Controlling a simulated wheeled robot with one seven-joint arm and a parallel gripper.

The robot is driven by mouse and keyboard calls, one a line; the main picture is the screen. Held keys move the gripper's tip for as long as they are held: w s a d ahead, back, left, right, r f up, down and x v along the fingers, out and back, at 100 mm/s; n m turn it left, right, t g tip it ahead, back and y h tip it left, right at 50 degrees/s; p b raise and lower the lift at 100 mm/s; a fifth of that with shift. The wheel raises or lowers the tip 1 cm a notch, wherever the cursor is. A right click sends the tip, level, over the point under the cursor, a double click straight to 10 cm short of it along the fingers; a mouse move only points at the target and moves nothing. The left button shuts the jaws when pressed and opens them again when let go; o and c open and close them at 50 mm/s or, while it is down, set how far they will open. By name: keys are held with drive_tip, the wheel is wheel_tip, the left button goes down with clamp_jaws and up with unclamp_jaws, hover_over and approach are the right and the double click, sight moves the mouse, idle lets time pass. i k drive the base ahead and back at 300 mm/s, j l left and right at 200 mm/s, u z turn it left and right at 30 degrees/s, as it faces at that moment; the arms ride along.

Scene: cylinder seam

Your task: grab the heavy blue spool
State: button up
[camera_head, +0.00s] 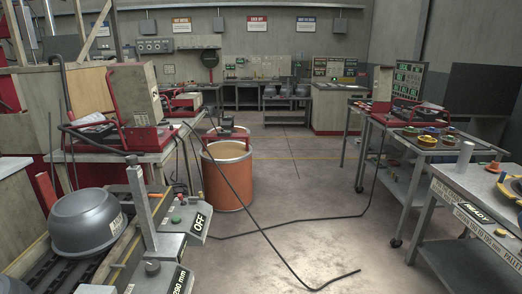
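I cannot make out a clear blue spool in this view. Several small coloured pieces (427,141), in yellow, green, red and some blue, sit on the wheeled cart (392,121) at right; they are too small for me to tell whether one is a spool. A large grey-blue rounded shell (86,222) rests on the bench at lower left; it looks like a bowl or cap, not clearly a spool. My gripper is not in view.
An orange drum (227,178) stands left of centre. A black cable (262,232) crosses the floor. The floor between the benches (310,215) is otherwise open.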

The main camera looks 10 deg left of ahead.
sight(432, 132)
drive_tip(key=i+u, duration=0.15)
drive_tip(key=i, duration=0.65)
drive_tip(key=i+u, duration=0.15)
drive_tip(key=i, duration=0.65)
drive_tip(key=i+l, duration=0.1)
drive_tip(key=i, duration=1.65)
drive_tip(key=i+j+u, duration=0.15)
drive_tip(key=i+u, duration=0.3)
drive_tip(key=i+l+u, duration=0.1)
drive_tip(key=i+u, duration=0.35)
drive_tip(key=i+l+u, duration=0.2)
drive_tip(key=i+u, duration=0.6)
drive_tip(key=i+l+u, duration=0.1)
drive_tip(key=u, duration=0.2)
drive_tip(key=k+l+z, duration=0.15)
drive_tip(key=k+z, duration=0.4)
drive_tip(key=z, duration=1.85)
drive_tip(key=i+l+z, duration=0.15)
drive_tip(key=z, duration=1.7)
